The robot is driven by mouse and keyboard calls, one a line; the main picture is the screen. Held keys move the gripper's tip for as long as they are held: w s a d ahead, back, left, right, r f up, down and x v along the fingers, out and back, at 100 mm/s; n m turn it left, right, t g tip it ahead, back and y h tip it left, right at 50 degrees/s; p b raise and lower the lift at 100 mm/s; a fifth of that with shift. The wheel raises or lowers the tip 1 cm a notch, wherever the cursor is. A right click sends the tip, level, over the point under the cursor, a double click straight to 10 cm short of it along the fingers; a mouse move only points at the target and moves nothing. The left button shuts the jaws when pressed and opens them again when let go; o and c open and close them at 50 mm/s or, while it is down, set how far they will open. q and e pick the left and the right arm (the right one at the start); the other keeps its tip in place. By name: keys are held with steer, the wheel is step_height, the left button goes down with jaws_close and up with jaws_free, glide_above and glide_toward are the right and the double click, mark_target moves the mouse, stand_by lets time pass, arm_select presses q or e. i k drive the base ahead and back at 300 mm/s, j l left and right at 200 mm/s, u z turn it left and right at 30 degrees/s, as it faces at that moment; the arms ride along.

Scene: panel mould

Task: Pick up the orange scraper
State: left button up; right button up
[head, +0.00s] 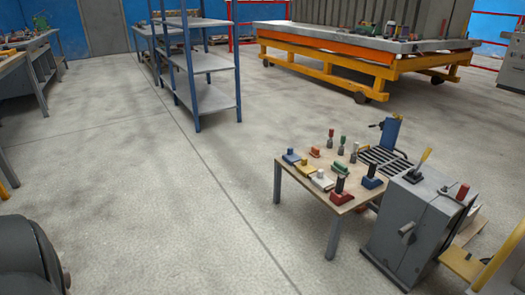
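A small orange-red tool (315,152) lies near the back edge of the small wooden-topped table (335,222), on the right of the head view. It is too small to tell for sure that it is the orange scraper. A yellow tool (304,165) and a blue tool (289,156) lie close to its left. A red-based tool with a black upright handle (341,192) stands near the front edge. Neither of my grippers is in view.
Several upright handled tools (342,144) stand on the table's back side. A grey machine cabinet (408,225) with levers adjoins its right side. A blue-posted shelf rack (208,97) and a yellow-framed platform (325,72) stand farther back. The floor (150,190) left of the table is open.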

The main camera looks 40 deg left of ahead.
mark_target(315, 152)
steer(key=u, duration=0.8)
steer(key=z, duration=2.2)
steer(key=u, duration=2.2)
steer(key=z, duration=0.35)
steer(key=i+j+z, duration=0.15)
steer(key=z, duration=0.2)
steer(key=i+j+z, duration=0.1)
steer(key=j+z, duration=0.6)
steer(key=i+l, duration=0.05)
